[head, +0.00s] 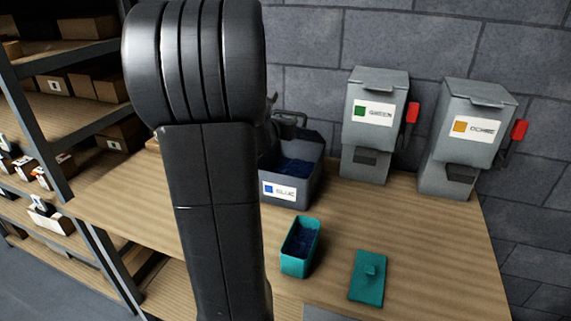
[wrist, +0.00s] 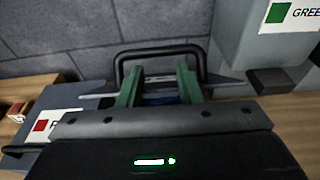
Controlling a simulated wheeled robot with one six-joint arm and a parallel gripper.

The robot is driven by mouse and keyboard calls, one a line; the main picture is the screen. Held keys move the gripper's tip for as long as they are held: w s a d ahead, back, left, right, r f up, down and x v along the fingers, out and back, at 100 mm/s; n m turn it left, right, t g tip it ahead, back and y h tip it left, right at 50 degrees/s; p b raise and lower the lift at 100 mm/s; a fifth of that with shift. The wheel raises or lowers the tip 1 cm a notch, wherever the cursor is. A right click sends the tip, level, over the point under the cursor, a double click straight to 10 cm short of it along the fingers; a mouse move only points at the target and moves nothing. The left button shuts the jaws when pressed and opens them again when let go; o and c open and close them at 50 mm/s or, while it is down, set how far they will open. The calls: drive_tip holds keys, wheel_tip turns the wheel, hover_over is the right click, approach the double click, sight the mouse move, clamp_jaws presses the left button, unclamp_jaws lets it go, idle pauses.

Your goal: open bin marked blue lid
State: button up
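The bin marked blue (head: 292,190) stands on the bench in the head view, with a white label and a blue square. Its top is open and blue pieces show inside. Its lid (head: 312,139) is raised at the back, with a dark loop handle (head: 290,117) at its top. In the wrist view the handle (wrist: 160,50) rises just beyond the fingers of my gripper (wrist: 160,84). The two green fingers are apart, with no object clearly held between them. My arm hides most of the gripper in the head view; contact with the handle cannot be told.
Grey dispensers marked green (head: 375,125) and orange (head: 467,140), with red levers, stand to the right. A teal box (head: 300,262) holding blue pieces and a teal lid (head: 367,285) lie in front. A red-labelled bin (wrist: 35,130) is at left. Shelving stands far left.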

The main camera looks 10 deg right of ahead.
drive_tip(key=s+a+f+t+h+b, duration=0.1)
drive_tip(key=s+a+f+b, duration=0.1)
drive_tip(key=f+b, duration=0.6)
drive_tip(key=shift+s+a+t+b, duration=0.3)
drive_tip(key=shift+s+t+b, duration=0.1)
drive_tip(key=shift+s+b, duration=0.4)
